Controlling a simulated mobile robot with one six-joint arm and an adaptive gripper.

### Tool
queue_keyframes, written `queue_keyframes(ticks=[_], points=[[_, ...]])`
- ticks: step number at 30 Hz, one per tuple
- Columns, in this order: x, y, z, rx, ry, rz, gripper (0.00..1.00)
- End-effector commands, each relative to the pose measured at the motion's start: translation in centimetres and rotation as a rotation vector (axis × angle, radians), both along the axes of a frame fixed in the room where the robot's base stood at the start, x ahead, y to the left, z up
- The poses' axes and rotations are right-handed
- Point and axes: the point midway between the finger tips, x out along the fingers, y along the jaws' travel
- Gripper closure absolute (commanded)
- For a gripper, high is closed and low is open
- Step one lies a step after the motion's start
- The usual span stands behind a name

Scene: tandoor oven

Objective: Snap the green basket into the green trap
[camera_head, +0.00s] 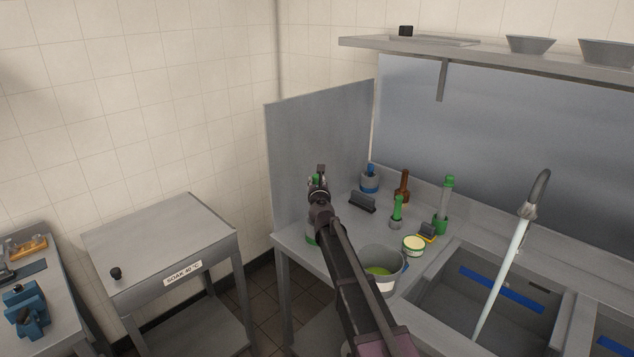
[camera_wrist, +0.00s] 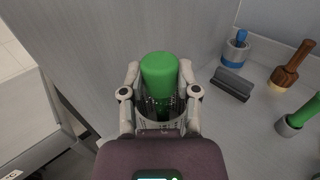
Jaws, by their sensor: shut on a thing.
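My gripper (camera_head: 318,184) is over the left end of the sink counter, in front of the grey side panel. In the wrist view my gripper (camera_wrist: 160,98) is shut on the green basket (camera_wrist: 159,72), a green-topped cylinder with a dark, mesh-like lower part. In the head view a green bit (camera_head: 311,238), perhaps the green trap, shows on the counter beneath my gripper, mostly hidden by my arm.
A grey side panel (camera_head: 318,150) stands close behind. To the right are a dark block (camera_head: 362,203), a blue-topped pot (camera_head: 369,180), a brown-handled brush (camera_head: 402,187), green-handled items (camera_head: 397,211), a bucket (camera_head: 392,280) and the sink with running tap (camera_head: 535,196).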

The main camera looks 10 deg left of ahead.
Motion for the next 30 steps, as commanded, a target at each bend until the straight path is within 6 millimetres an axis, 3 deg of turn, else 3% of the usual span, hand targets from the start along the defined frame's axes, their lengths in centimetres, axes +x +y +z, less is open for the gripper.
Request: queue_keyframes(ticks=[18, 30], points=[[0.0, 0.0, -4.7, 0.0, 0.0, 0.0, 1.0], [0.0, 0.0, -5.8, 0.0, 0.0, 0.0, 1.0]])
